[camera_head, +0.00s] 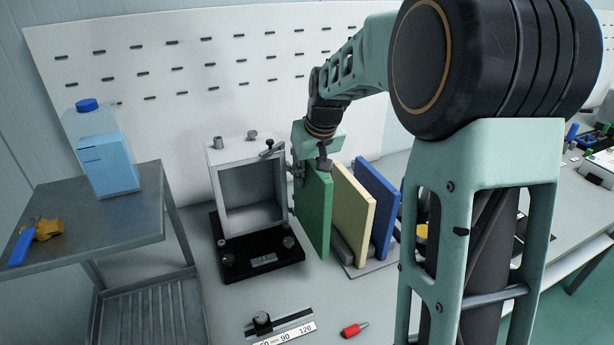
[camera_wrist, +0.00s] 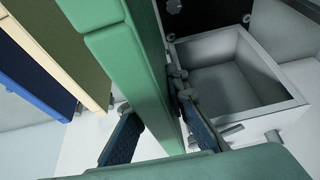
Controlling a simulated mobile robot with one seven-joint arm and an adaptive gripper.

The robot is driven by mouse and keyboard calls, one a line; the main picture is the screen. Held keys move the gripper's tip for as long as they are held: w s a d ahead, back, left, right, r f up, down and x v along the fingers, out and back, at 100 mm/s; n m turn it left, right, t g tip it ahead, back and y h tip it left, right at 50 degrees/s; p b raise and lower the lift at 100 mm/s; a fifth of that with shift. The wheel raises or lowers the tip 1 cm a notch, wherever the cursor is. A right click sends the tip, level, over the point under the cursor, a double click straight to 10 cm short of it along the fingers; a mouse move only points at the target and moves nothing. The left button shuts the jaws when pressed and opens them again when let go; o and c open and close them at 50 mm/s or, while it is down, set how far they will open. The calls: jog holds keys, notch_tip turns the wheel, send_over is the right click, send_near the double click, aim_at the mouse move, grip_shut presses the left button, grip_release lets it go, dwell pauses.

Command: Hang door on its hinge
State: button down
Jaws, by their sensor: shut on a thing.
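The green door (camera_head: 313,218) stands upright beside the right edge of the grey open-fronted box (camera_head: 214,193). My gripper (camera_head: 324,160) is shut on the door's upper part. In the wrist view the door (camera_wrist: 118,65) passes between my two fingers (camera_wrist: 160,132). Hinge parts (camera_wrist: 180,85) show between the door and the box rim (camera_wrist: 215,38) in that view. I cannot tell whether the hinge halves are engaged. The hinge is small and partly hidden by my gripper in the head view.
A cream panel (camera_head: 355,210) and a blue panel (camera_head: 378,205) stand in a rack (camera_head: 371,268) just right of the door. The box sits on a black base (camera_head: 237,268).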

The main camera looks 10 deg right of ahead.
aim_at(314, 163)
jog(key=shift+f+b, duration=1.35)
jog(key=shift+f, duration=0.35)
jog(key=c, duration=1.8)
grip_release()
jog(key=v, duration=1.2)
